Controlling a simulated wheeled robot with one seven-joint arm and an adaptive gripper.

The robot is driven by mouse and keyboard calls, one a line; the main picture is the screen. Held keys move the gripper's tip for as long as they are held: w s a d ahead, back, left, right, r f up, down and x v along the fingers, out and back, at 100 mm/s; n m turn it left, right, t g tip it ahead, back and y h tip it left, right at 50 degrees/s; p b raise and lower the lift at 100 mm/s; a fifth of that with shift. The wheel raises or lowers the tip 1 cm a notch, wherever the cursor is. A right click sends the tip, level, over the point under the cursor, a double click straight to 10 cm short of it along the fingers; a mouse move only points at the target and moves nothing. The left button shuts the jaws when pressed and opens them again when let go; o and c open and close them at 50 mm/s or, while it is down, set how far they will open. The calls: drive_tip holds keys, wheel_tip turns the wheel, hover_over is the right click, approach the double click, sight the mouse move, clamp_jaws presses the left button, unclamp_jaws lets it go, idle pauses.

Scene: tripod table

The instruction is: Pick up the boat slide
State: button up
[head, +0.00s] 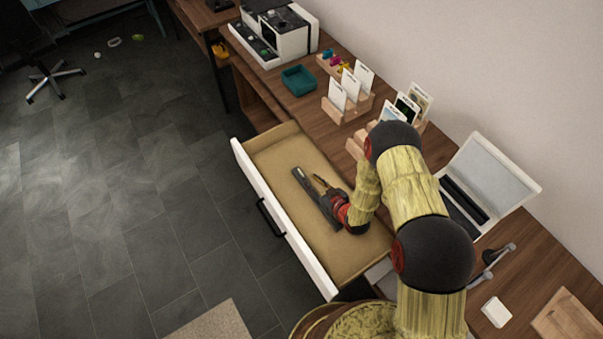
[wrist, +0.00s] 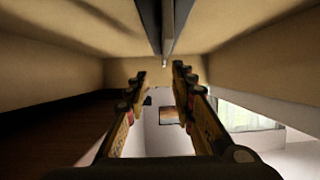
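I cannot tell for certain which thing is the boat slide. A long dark grey bar (head: 307,184) lies in the open drawer (head: 275,152) in the head view. In the wrist view the bar (wrist: 167,25) runs down from the top edge to just above the fingers. My gripper (head: 322,183) is low over the drawer, beside the bar. In the wrist view its two fingers (wrist: 158,78) stand apart with nothing between them. Several white picture cards (head: 350,85) stand in wooden racks on the desk; their pictures are too small to read.
A teal tray (head: 298,81) and a white and black machine (head: 277,32) stand on the desk at the back. An open laptop (head: 485,182) is right of my arm. The drawer's white front (head: 285,220) and walls surround my gripper. The tiled floor left of it is mostly clear.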

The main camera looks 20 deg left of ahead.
sight(301, 176)
drive_tip(key=b+x, duration=0.1)
drive_tip(key=x, duration=0.4)
drive_tip(key=shift+s+a, duration=0.1)
drive_tip(key=shift+a, duration=0.25)
drive_tip(key=c, duration=0.4)
clamp_jaws()
